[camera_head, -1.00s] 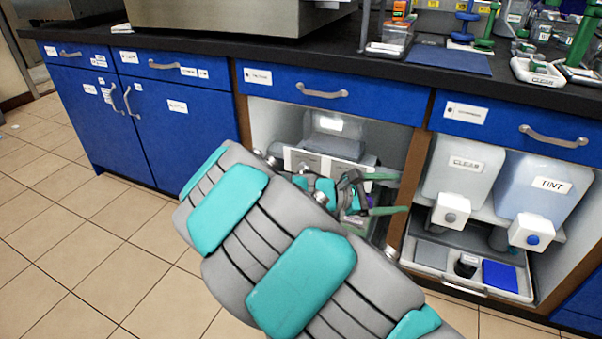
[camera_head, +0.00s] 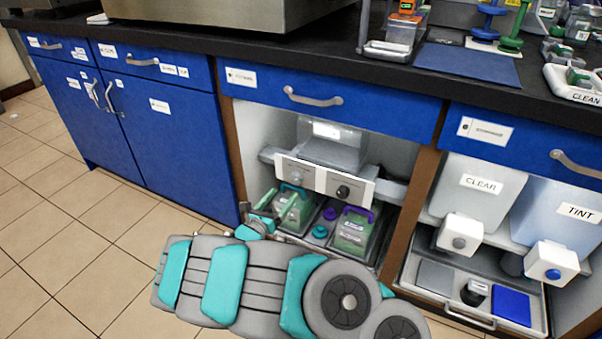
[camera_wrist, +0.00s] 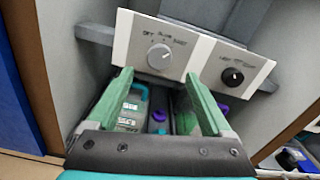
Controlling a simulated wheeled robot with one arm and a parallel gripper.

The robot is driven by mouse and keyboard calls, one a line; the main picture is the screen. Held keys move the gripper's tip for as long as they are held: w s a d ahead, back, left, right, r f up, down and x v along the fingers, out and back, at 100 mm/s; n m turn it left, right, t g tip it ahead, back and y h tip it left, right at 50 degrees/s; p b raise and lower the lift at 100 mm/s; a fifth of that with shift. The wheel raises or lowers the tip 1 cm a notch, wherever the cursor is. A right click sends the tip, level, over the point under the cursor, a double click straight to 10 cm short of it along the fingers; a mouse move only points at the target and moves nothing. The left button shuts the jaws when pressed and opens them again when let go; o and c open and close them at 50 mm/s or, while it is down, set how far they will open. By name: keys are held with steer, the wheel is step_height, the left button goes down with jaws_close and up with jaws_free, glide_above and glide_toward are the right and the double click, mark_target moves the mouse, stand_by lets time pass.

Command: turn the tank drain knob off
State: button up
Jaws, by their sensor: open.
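A white control panel (camera_wrist: 190,50) hangs under a grey tank (camera_head: 333,145) in the open middle cabinet bay. It carries a grey knob (camera_wrist: 159,56) on the left and a black knob (camera_wrist: 232,76) on the right. The grey knob's marks seem to read OFF, SLOW and FAST; the black knob's are hard to read. I cannot tell for sure which knob is the drain's. My gripper (camera_wrist: 158,78) is open, its green fingers pointing at the panel, on either side of the grey knob's lower area in the wrist view. No contact with the knob shows.
Below the panel stand green-labelled containers (camera_head: 354,232) and small purple and teal-topped items. The right bay holds CLEAR (camera_head: 480,184) and TINT (camera_head: 580,212) tanks with taps. A brown cabinet post (camera_head: 408,225) divides the bays. Tiled floor is open at left.

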mark_target(294, 181)
steer(key=shift+x, duration=3.95)
jaws_close()
